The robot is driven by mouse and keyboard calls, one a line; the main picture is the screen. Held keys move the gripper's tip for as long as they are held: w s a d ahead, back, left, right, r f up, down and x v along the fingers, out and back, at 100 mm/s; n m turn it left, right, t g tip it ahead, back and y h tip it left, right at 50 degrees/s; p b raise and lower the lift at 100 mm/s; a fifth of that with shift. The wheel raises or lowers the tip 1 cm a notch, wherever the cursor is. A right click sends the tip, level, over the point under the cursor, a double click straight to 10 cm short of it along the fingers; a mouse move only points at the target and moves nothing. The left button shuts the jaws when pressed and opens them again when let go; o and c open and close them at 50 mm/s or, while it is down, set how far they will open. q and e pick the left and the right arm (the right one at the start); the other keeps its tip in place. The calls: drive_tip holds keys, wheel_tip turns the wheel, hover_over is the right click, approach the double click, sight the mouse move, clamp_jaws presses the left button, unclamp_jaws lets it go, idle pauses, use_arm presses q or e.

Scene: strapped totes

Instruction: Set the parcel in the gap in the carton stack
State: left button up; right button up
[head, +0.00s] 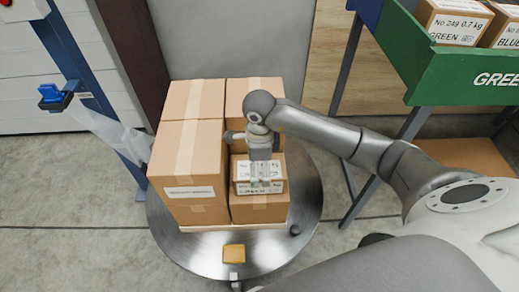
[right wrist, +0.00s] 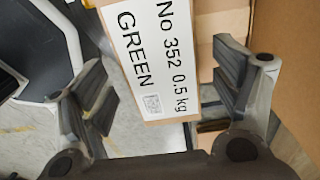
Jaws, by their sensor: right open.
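The parcel (head: 241,173) is a small brown box with white labels. It sits in the gap at the front right of the carton stack (head: 188,150), on a lower carton, with taller cartons to its left and behind. In the right wrist view the parcel (right wrist: 180,58) shows its label "No 352 0.5 kg GREEN". My right gripper (head: 262,182) is over the parcel, fingers pointing down and partly hiding it. In the right wrist view the gripper (right wrist: 165,90) is open, with a finger on either side of the parcel and visible room beside it. My left gripper is not in view.
The stack stands on a round metal turntable (head: 306,215) with an orange block (head: 234,253) at its front. A blue post (head: 90,95) with clear film stands at left. A green bin (head: 470,78) with labelled boxes is at upper right.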

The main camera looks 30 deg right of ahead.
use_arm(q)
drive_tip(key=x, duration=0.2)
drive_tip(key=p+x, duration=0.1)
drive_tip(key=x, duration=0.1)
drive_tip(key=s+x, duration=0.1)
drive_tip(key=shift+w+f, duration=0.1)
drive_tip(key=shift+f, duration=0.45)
use_arm(e)
wheel_tip(320, 180, up, 10)
drive_tip(key=shift+f, duration=0.25)
